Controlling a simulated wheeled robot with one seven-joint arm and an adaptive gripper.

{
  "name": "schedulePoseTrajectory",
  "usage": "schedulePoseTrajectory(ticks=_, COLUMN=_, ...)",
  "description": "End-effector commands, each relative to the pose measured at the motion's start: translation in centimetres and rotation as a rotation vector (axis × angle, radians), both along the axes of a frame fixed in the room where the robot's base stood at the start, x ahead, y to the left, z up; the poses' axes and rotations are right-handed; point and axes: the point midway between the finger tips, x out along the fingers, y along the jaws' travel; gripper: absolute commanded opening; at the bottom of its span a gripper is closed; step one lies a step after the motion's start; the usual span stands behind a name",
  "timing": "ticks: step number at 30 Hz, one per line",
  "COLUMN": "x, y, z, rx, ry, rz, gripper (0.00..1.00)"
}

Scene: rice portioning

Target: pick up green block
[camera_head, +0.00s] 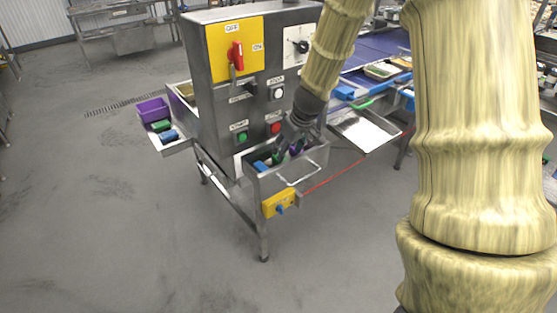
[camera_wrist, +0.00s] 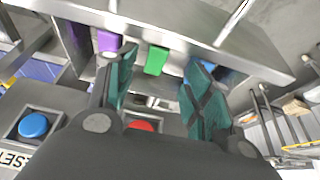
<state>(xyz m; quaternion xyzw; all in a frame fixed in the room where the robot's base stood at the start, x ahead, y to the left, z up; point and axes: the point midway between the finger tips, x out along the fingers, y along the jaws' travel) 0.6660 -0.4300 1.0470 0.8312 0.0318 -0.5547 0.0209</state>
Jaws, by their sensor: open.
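A green block (camera_wrist: 156,60) sits in a metal tray (camera_wrist: 180,25) and shows between my fingers in the wrist view. My gripper (camera_wrist: 162,62) is open, with one dark teal finger on each side of the green block in the picture; I see no contact. In the head view my gripper (camera_head: 284,152) points down at the metal tray (camera_head: 312,165) on the front of the control cabinet and partly hides what lies in it. A purple block (camera_wrist: 107,40) lies left of the green block, and a blue block (camera_wrist: 226,75) lies right, partly behind a finger.
The cabinet (camera_head: 222,110) with its switches and buttons stands right beside the tray. The tray has a raised wall and a handle (camera_head: 300,175). A left side shelf holds a purple bin (camera_head: 152,108), another green block (camera_head: 160,126) and a blue one (camera_head: 169,136). The floor in front is clear.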

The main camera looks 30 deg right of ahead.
Motion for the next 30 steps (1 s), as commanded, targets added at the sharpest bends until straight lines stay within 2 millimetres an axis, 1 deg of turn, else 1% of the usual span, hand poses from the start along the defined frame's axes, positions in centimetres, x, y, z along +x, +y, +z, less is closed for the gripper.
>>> schedulePoseTrajectory(ticks=1, x=0.2, y=-0.1, z=-0.6, rx=0.002, ry=0.001, rz=-0.001, gripper=0.52)
schedulePoseTrajectory(ticks=4, x=0.6, y=0.0, z=-1.4, rx=0.002, ry=0.001, rz=-0.001, gripper=0.52)
schedulePoseTrajectory(ticks=14, x=1.2, y=0.1, z=-2.7, rx=0.001, ry=0.001, rz=-0.001, gripper=0.52)
schedulePoseTrajectory(ticks=24, x=2.6, y=0.0, z=-5.9, rx=0.002, ry=0.000, rz=0.001, gripper=0.52)
schedulePoseTrajectory(ticks=30, x=3.0, y=0.1, z=-6.8, rx=0.000, ry=0.000, rz=0.002, gripper=0.52)
